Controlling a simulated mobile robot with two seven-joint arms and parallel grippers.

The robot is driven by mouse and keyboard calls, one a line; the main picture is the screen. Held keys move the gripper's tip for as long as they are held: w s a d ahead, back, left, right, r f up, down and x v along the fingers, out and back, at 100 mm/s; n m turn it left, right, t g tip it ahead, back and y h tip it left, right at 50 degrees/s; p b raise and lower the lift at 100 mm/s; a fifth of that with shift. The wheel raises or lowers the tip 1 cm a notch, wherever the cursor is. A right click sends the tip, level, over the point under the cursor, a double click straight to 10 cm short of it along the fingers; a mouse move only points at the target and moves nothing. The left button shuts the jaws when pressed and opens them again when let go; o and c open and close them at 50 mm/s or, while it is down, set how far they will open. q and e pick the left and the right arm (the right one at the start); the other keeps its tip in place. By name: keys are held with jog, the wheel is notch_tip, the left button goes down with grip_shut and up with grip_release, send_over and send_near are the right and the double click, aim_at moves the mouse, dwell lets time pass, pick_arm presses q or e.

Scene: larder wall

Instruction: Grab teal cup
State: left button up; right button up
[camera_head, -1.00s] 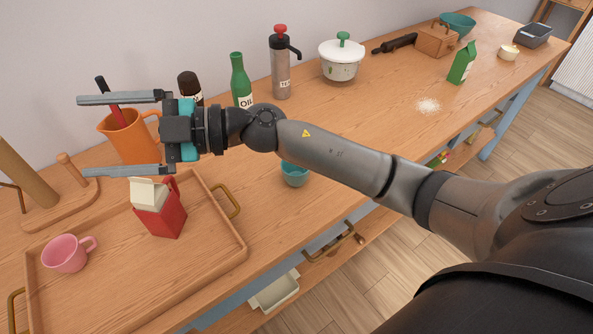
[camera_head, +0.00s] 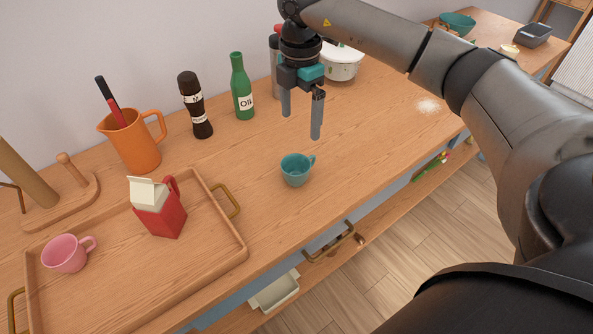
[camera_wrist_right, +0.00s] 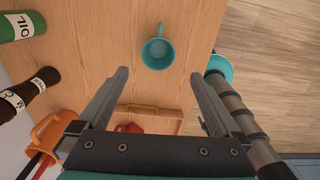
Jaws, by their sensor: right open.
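The teal cup (camera_head: 295,171) stands upright near the front edge of the wooden counter, its handle toward the upper right. In the right wrist view the cup (camera_wrist_right: 158,53) is seen from above, just beyond the fingertips and between their lines. My right gripper (camera_head: 301,126) is open and empty, pointing down above the counter, behind the cup and slightly right of it. It is apart from the cup. The right wrist view also shows its two spread fingers (camera_wrist_right: 160,74). My left gripper does not show in the head view.
Left of the cup is a wooden tray (camera_head: 110,300) with a red-and-white carton (camera_head: 160,210) and a pink cup (camera_head: 65,255). Behind stand an orange jug (camera_head: 137,150), a dark mill (camera_head: 193,100) and a green oil bottle (camera_head: 241,90). The counter around the cup is clear.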

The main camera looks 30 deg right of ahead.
send_over(296, 164)
jog(key=s, duration=0.2)
notch_tip(296, 164, down, 9)
jog(key=shift+a+f+b, duration=0.15)
jog(key=shift+a+f, duration=0.05)
jog(key=shift+f, duration=0.65)
jog(key=shift+a+f+b, duration=0.15)
jog(key=shift+f, duration=0.75)
jog(key=shift+a+f+b, duration=0.15)
jog(key=shift+a+f, duration=0.05)
jog(key=shift+f, duration=0.65)
jog(key=shift+c, duration=0.2)
jog(key=shift+w, duration=0.1)
jog(key=c, duration=1.1)
jog(key=shift+r, duration=0.15)
